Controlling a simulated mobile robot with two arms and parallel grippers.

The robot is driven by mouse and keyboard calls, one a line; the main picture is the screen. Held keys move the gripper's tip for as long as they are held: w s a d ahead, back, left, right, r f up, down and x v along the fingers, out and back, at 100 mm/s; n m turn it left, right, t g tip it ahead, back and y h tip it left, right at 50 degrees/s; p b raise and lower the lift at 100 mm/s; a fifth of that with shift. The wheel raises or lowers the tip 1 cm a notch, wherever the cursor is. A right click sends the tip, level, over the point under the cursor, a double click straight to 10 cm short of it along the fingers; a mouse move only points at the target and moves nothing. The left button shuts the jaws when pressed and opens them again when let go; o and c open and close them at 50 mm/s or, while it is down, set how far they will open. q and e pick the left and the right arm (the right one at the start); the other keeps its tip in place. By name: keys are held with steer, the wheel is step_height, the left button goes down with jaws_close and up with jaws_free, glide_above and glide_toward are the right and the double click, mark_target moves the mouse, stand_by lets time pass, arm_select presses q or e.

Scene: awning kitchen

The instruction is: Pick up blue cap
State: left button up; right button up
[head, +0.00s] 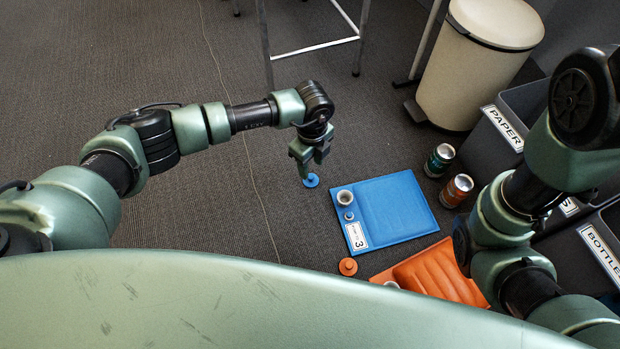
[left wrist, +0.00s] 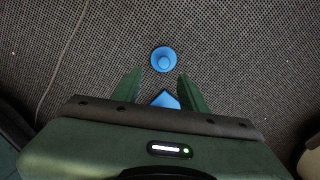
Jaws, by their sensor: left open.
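The blue cap (head: 311,181) lies on the dark carpet, left of a flat blue pouch. It is a round disc with a raised knob, seen from above in the left wrist view (left wrist: 163,59). My left gripper (head: 306,170) points down just above and beside the cap, partly overlapping it in the head view. In the left wrist view its two fingers (left wrist: 160,88) are apart and empty, with the cap beyond the fingertips, roughly centred between them. My right arm (head: 500,215) shows at the right, but its gripper is not visible.
The blue pouch (head: 395,208) has a spout and a label. An orange cap (head: 348,266) and an orange pouch (head: 440,272) lie nearer. Two cans (head: 439,160) stand at right, by grey bins (head: 490,145) and a cream trash can (head: 475,75). A thin cable crosses the carpet.

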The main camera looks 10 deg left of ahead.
mark_target(311, 176)
arm_select(q)
step_height(311, 176, down, 2)
steer(key=shift+f+b, duration=0.1)
steer(key=shift+b, duration=0.4)
steer(key=f+b, duration=0.1)
steer(key=b, duration=0.1)
steer(key=f+b, duration=0.1)
steer(key=f, duration=0.1)
steer(key=f+b, duration=0.2)
steer(key=shift+w+a+b, duration=0.15)
steer(key=shift+w+b, duration=0.15)
steer(key=shift+w, duration=0.1)
steer(key=shift+r, duration=0.15)
jaws_close()
